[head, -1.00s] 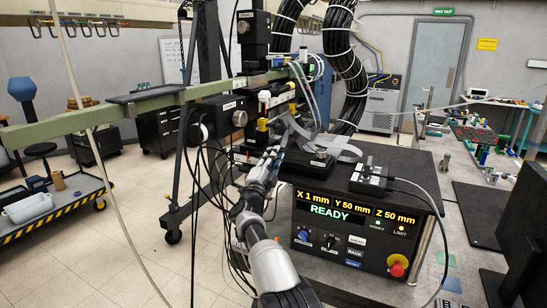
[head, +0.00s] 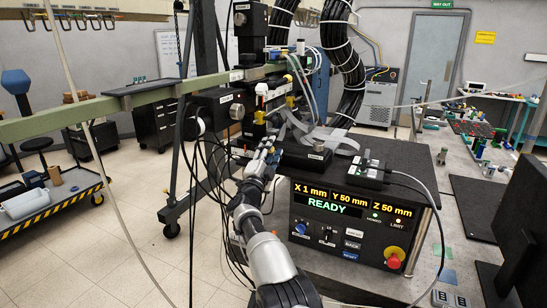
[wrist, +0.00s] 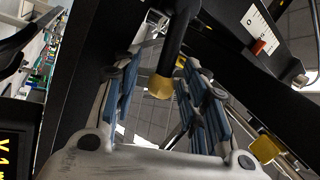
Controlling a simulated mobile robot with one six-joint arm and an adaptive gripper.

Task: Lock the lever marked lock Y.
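A black lever with a yellow tip (wrist: 161,87) reaches down between my gripper's fingers in the wrist view. My gripper (wrist: 166,70) is open, with one blue-padded finger on each side of the lever; I cannot tell whether either pad touches it. A second yellow-tipped handle (wrist: 264,149) is at the lower right of the wrist view, outside the fingers. In the head view my gripper (head: 263,152) is at the dark stage assembly, just below a yellow-tipped lever (head: 260,117). Another yellow tip (head: 290,101) shows farther right. I cannot read the lock marking on any lever.
The black control box (head: 352,218) reads X 1 mm, Y 50 mm, Z 50 mm and READY. A red stop knob (head: 394,262) sits on its front. A green beam (head: 60,122) crosses at left. Cables hang around the stage, and a grey ribbon cable (head: 325,137) lies right of my gripper.

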